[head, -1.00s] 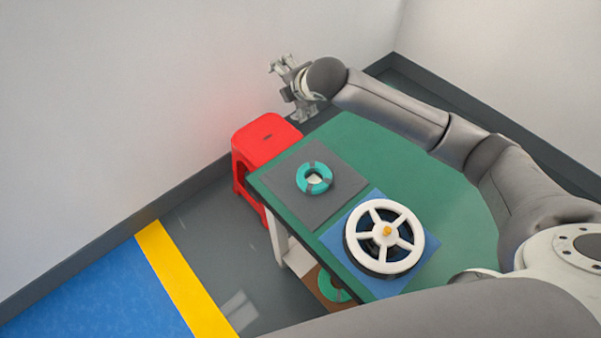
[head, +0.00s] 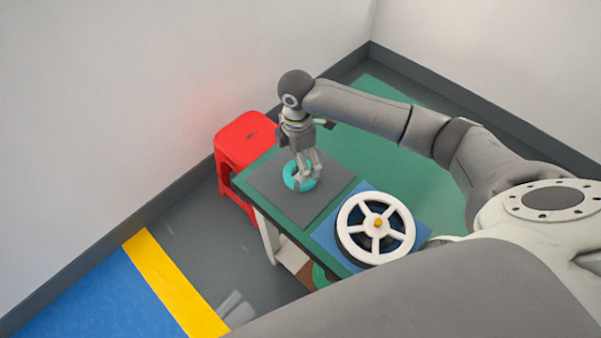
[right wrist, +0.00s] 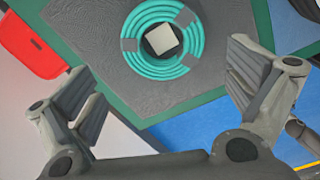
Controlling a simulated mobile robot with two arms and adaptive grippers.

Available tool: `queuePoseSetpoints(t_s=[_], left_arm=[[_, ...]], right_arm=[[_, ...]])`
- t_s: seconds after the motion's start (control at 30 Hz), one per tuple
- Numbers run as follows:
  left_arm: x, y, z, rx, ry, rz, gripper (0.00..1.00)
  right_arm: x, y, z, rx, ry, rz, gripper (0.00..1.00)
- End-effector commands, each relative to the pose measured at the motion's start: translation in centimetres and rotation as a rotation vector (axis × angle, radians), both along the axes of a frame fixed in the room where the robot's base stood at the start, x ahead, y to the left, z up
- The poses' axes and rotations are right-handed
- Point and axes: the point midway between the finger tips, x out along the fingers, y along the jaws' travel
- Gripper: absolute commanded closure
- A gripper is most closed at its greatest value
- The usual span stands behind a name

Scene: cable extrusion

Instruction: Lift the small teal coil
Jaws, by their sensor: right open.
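The small teal coil (head: 290,178) lies flat on a grey mat (head: 268,184) on the green table. In the right wrist view the coil (right wrist: 160,68) is a ring of several turns with grey ties, around a pale square. My right gripper (head: 309,176) points down at the coil in the head view and hides part of it. In the right wrist view its fingers (right wrist: 160,76) are wide apart, with the coil beyond them and nothing between them. Whether the fingertips touch the coil cannot be told.
A white spoked reel (head: 376,228) stands on a blue mat (head: 425,220) beside the grey mat. A red stool (head: 246,140) stands past the table's left edge. Another green coil (head: 320,276) shows partly below the table. The green table's far part (head: 375,145) is clear.

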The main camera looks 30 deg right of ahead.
Motion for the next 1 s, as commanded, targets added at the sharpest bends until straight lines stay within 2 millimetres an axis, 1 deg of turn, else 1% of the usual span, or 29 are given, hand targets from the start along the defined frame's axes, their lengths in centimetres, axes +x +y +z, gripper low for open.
queuePoseSetpoints(t_s=[0.07, 0.23, 0.3, 0.4, 0.67, 1.0], left_arm=[[0.0, 0.0, 0.2, 0.000, 0.000, 0.000, 0.60], [0.0, 0.0, 1.0, 0.000, -0.001, 0.000, 0.60], [0.0, 0.0, 1.0, 0.000, -0.001, 0.000, 0.60], [0.0, 0.0, 1.0, 0.000, -0.001, 0.000, 0.60], [0.1, 0.0, 1.0, 0.000, -0.001, 0.001, 0.60], [0.1, 0.0, 1.0, 0.000, -0.001, 0.001, 0.60]], right_arm=[[-0.1, -0.1, -0.5, 0.000, 0.001, 0.001, 0.00], [-0.5, -0.7, -2.9, -0.001, 0.002, -0.001, 0.00], [-0.5, -0.6, -4.0, 0.001, 0.001, 0.001, 0.00], [-0.5, -0.6, -5.0, 0.000, -0.001, 0.002, 0.00], [-0.5, -0.7, -5.3, 0.000, -0.003, 0.002, 0.00], [-0.5, -0.7, -5.3, 0.000, -0.003, 0.002, 0.41]])
